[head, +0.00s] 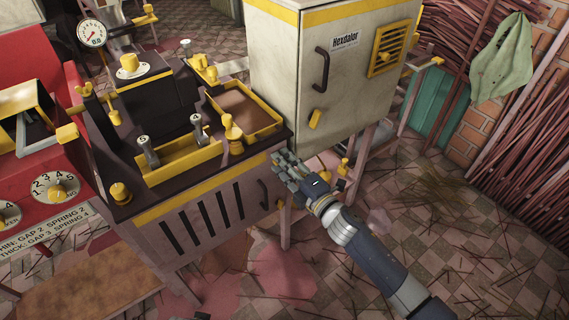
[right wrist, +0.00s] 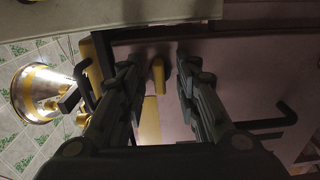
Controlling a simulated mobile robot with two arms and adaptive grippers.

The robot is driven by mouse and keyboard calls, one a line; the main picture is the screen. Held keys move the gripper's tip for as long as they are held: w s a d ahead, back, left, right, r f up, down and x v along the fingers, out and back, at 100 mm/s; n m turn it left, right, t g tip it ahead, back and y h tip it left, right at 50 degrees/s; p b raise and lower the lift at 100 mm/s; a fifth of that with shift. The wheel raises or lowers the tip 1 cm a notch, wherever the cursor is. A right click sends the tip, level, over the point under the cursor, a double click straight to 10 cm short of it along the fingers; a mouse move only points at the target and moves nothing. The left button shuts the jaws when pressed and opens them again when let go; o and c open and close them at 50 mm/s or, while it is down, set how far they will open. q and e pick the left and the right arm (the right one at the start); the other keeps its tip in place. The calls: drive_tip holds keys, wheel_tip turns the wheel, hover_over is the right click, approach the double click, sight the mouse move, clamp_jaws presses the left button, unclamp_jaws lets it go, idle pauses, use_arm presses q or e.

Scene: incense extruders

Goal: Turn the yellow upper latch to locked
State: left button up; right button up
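A yellow latch (head: 315,118) sits low on the left of the pale cabinet door (head: 345,90), a little tilted from upright. My right gripper (head: 287,165) is below and left of it in the head view, near the corner of the dark counter, apart from the latch. In the right wrist view the gripper (right wrist: 158,85) is open, with nothing between its fingers. A yellow latch-like piece (right wrist: 158,75) shows beyond the gap between them; a second yellow piece (right wrist: 150,122) is nearer and partly covered. I cannot tell which is the upper latch. My left gripper is not in view.
A dark door handle (head: 321,70) is above the latch. The counter has yellow-rimmed trays (head: 245,108) and a yellow knob (head: 232,130) close to my right gripper. Stick bundles (head: 530,150) lean at the right. Tiled floor (head: 440,215) with scattered sticks lies open in front.

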drive_tip(key=v, duration=1.2)
idle(0.4)
